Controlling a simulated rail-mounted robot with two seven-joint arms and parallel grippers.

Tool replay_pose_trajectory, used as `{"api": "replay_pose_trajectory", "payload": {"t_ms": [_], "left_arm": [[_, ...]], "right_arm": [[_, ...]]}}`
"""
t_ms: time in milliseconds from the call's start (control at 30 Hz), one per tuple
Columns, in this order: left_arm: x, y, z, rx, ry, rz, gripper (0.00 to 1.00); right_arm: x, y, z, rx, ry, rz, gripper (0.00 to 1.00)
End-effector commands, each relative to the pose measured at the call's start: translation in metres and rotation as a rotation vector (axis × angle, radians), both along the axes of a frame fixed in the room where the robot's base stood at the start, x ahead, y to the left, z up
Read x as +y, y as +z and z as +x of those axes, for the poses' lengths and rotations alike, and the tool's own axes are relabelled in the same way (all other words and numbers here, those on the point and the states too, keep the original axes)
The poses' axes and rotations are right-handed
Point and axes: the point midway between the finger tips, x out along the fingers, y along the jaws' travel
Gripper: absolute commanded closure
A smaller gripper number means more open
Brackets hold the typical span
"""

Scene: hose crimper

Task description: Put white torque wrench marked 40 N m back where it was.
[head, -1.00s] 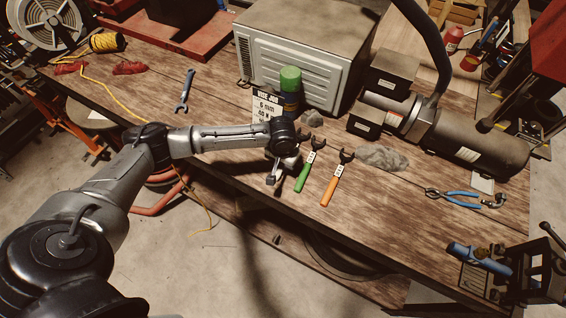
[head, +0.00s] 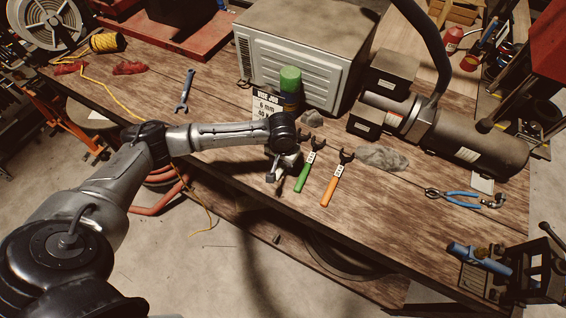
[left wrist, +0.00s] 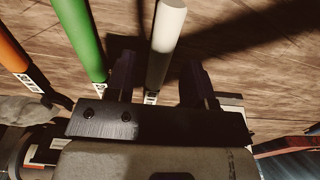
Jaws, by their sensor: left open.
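The white torque wrench (left wrist: 168,32) lies on the bench in the left wrist view, its handle between the two open fingers of my left gripper (left wrist: 160,85). I see no firm grip on it, and its far end is partly hidden by the gripper. In the head view my left gripper (head: 283,172) is low over the bench, and the arm hides most of the white wrench. A green wrench (head: 306,172) and an orange wrench (head: 336,180) lie to its right. My right gripper is not in view.
A job card (head: 267,106) reading 6 mm and 40 N stands behind the gripper, beside a green-capped bottle (head: 290,84). A blue spanner (head: 184,91) lies left. Blue-handled pliers (head: 458,199) lie right.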

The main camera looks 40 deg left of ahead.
Motion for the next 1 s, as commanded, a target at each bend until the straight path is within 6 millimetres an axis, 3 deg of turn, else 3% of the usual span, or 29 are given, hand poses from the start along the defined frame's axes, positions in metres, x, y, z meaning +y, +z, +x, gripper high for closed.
{"api": "replay_pose_trajectory", "payload": {"t_ms": [200,500,833,1000], "left_arm": [[-0.001,0.044,0.0,-0.006,-0.001,-0.001,0.51],[-0.001,0.089,-0.002,-0.003,-0.001,-0.001,0.51],[-0.002,0.106,-0.003,-0.001,-0.002,-0.001,0.51],[-0.024,0.087,-0.013,-0.012,-0.079,-0.021,0.51]], "right_arm": [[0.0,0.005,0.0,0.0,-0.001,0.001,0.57],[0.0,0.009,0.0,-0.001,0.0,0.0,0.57],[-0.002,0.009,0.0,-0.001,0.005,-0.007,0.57],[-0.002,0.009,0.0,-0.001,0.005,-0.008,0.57]]}}
